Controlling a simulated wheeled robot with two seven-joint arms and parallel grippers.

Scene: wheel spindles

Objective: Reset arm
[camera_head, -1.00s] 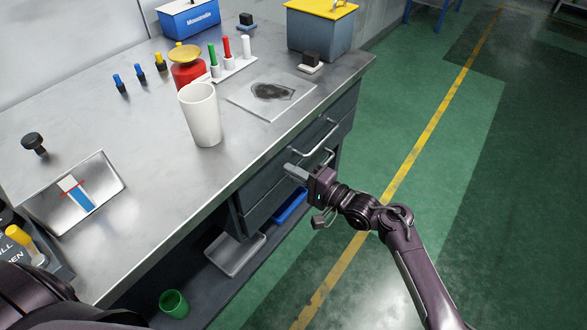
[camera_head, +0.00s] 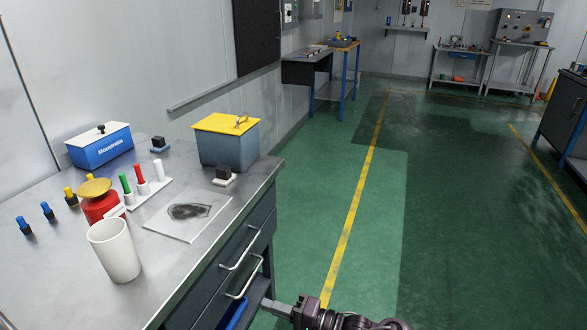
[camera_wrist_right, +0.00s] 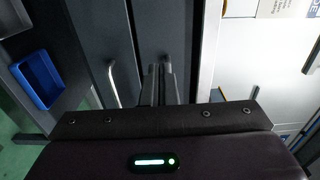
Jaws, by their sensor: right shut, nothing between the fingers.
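My right gripper (camera_head: 278,306) is at the bottom of the head view, in front of the grey workbench (camera_head: 75,275) and close to its drawer handles. Its fingers are together with nothing between them. In the right wrist view, the same gripper (camera_wrist_right: 161,72) points toward the dark drawer fronts, with a drawer handle (camera_wrist_right: 113,84) just to its left. I cannot tell whether a finger touches a handle. My left gripper is out of view.
A white cup (camera_head: 116,250), red scale (camera_head: 103,206), several coloured pegs, blue box (camera_head: 100,146) and yellow-lidded box (camera_head: 228,145) stand on the bench. A blue bin (camera_wrist_right: 38,79) sits below. Green floor (camera_head: 360,240) to the right is clear.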

